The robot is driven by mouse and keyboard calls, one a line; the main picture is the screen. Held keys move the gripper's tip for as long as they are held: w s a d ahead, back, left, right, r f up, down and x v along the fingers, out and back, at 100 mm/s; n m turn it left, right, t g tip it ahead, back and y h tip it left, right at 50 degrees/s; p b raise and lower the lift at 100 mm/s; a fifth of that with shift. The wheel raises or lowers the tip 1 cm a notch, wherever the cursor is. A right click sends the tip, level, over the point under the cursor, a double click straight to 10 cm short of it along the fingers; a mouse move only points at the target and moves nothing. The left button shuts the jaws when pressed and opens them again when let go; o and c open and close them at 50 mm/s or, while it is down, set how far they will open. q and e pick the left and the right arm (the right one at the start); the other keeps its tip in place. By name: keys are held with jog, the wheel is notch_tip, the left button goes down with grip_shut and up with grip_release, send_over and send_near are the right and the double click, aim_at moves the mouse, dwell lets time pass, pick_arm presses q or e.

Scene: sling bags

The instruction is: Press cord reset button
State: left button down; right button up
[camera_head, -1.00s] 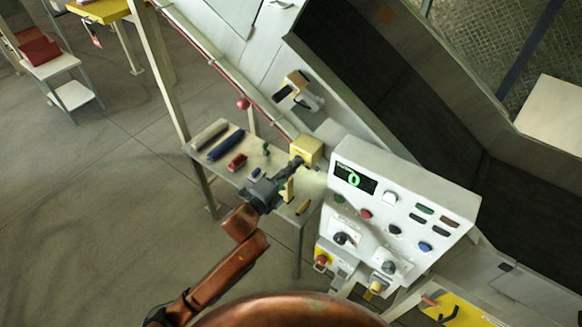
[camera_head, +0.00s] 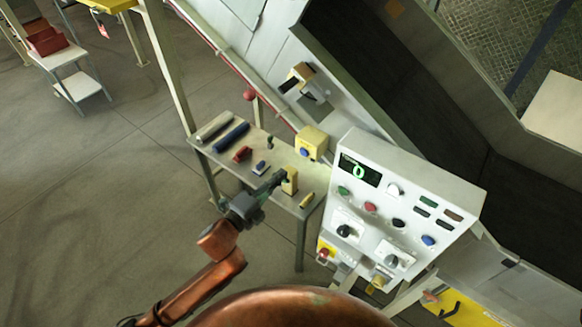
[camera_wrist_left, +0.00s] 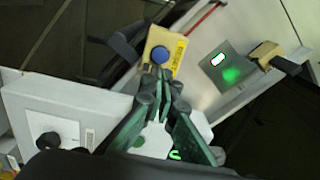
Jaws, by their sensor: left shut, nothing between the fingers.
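A yellow box (camera_head: 312,140) with a round blue button (camera_head: 304,152) on its face stands beyond the side table's back edge. In the left wrist view the box (camera_wrist_left: 176,43) and its blue button (camera_wrist_left: 160,55) show just past my fingertips, unobstructed. My left gripper (camera_head: 280,178) is shut and empty. In the head view it is over the table, nearer than the box and apart from the button. In the left wrist view its fingertips (camera_wrist_left: 160,78) point at the button. My right gripper is not in view.
The white control console (camera_head: 400,190) with a green "0" display (camera_head: 358,170) stands right of the gripper. The side table (camera_head: 225,152) holds several small tools and a yellow upright block (camera_head: 290,181). A red cord with a red ball (camera_head: 249,94) runs behind. A green glow (camera_wrist_left: 232,75) shows beside the box.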

pick_arm(q)
jog(key=v, duration=0.3)
jog(key=shift+s+a+b, duration=0.25)
jog(key=shift+b, duration=0.05)
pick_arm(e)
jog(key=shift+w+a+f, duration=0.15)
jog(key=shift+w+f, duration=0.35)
